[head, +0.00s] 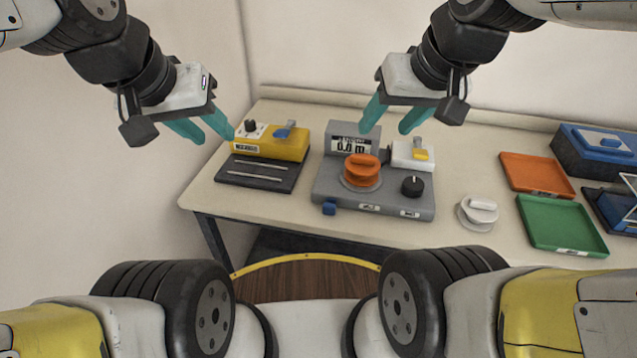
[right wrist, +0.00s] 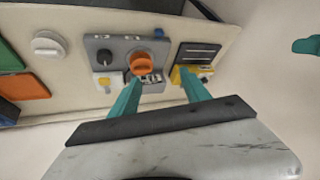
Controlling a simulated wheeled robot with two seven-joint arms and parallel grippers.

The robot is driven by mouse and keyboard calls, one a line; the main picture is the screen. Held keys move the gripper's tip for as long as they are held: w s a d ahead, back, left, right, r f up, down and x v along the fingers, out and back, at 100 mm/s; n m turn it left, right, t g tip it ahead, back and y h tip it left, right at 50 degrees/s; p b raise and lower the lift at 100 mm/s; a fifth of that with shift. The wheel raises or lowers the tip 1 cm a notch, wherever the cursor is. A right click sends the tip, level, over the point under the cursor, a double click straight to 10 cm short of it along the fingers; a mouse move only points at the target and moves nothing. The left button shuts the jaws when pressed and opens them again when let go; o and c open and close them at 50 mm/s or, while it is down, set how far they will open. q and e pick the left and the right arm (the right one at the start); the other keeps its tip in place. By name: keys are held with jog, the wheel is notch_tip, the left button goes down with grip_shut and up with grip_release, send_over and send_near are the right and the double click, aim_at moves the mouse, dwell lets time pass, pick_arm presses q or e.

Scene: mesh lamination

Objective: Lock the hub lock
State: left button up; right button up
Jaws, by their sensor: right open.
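A grey machine (head: 320,190) stands on the table with a small display reading 0.0 m. On it sits an orange hub knob (head: 362,170) with a raised grip bar, on a round grey disc; it also shows in the right wrist view (right wrist: 142,64). No part is readably labelled as the hub lock. My right gripper (head: 386,131) is open and empty, above and behind the machine; its fingertips also show in the right wrist view (right wrist: 160,78). My left gripper (head: 213,138) is open and empty, above the table's left end, near the yellow device.
A yellow-and-black device (head: 270,145) with a blue lever stands left of the machine. The machine carries a black dial (head: 413,186) and a white block with a yellow tab (head: 412,155). Right are a white knob-like part (head: 478,212), an orange tray (head: 536,174) and a green tray (head: 562,226).

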jog(key=w+n, duration=0.1)
jog(key=w+a+f+g, duration=0.1)
jog(key=w, duration=0.1)
jog(key=w+a+n+g, duration=0.1)
jog(key=shift+w+f+n, duration=0.2)
jog(key=shift+w+n, duration=0.1)
jog(key=shift+w, duration=0.1)
grip_shut()
jog(key=w+a+f+n+g+h, duration=0.2)
jog(key=w+a+f+n, duration=0.3)
jog(key=a+f, duration=0.3)
jog(key=w+a+f+n+g+h, duration=0.3)
jog(key=w+a+f+n, duration=0.3)
jog(key=f, duration=0.8)
jog(key=w+a+h, duration=0.1)
jog(key=w+a, duration=0.1)
jog(key=shift+a+f, duration=0.2)
jog(key=shift+a, duration=0.2)
